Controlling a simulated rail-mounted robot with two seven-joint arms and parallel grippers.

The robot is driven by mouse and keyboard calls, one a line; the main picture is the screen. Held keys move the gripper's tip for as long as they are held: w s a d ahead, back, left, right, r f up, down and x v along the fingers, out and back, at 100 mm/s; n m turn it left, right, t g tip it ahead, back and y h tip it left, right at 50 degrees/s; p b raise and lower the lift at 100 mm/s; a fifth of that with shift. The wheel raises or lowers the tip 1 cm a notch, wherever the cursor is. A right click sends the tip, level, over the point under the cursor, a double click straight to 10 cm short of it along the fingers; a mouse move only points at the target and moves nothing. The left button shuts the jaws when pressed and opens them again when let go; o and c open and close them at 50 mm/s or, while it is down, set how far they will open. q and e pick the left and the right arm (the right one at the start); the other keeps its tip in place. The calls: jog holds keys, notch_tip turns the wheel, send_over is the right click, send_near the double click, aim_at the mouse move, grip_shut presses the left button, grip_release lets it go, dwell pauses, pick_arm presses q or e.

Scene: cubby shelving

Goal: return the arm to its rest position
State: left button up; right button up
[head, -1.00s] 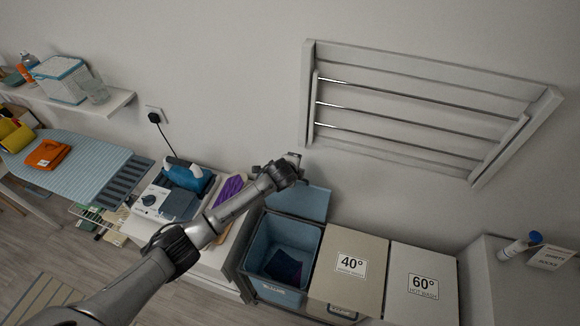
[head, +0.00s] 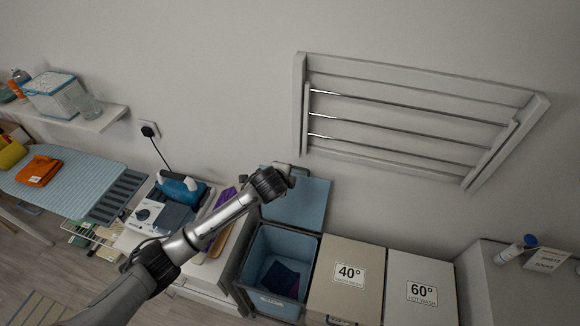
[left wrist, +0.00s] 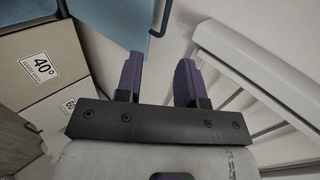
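My left arm comes in from the lower left of the head view and stretches over the white cabinet. My left gripper (head: 284,172) is in front of the wall, just above the raised blue lid of the open bin, and is small and partly hidden by the wrist there. In the left wrist view its two purple-padded fingers (left wrist: 158,82) stand apart with nothing between them. My right gripper is in neither view.
A blue bin (head: 254,262) stands open with dark cloth inside. Closed bins marked 40° (head: 347,298) and 60° (head: 422,266) stand beside it. A drying rack (head: 300,105) is on the wall. A blue iron (head: 181,188) and ironing board (head: 75,190) are at left.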

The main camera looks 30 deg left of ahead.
pick_arm(q)
jog(key=s+d+r+n+t+p, duration=0.1)
jog(key=s+d+r+n, duration=0.2)
jog(key=s+r+n, duration=0.3)
jog(key=s+d+r+n, duration=0.3)
jog(key=r+n, duration=0.1)
jog(key=r, duration=0.3)
jog(key=s+f+n+g+p, duration=0.1)
jog(key=s+f, duration=0.3)
jog(key=s, duration=0.7)
jog(key=s+d+f+n+g+h+p, duration=0.1)
jog(key=s+f+g+p, duration=0.2)
jog(key=s, duration=0.8)
jog(key=s+f+n+g+h+p, duration=0.1)
jog(key=s+f+g+p, duration=0.1)
jog(key=s+f, duration=0.4)
jog(key=s+p, duration=0.1)
jog(key=s, duration=0.4)
jog(key=shift+s+d+g, duration=0.3)
jog(key=shift+d, duration=0.05)
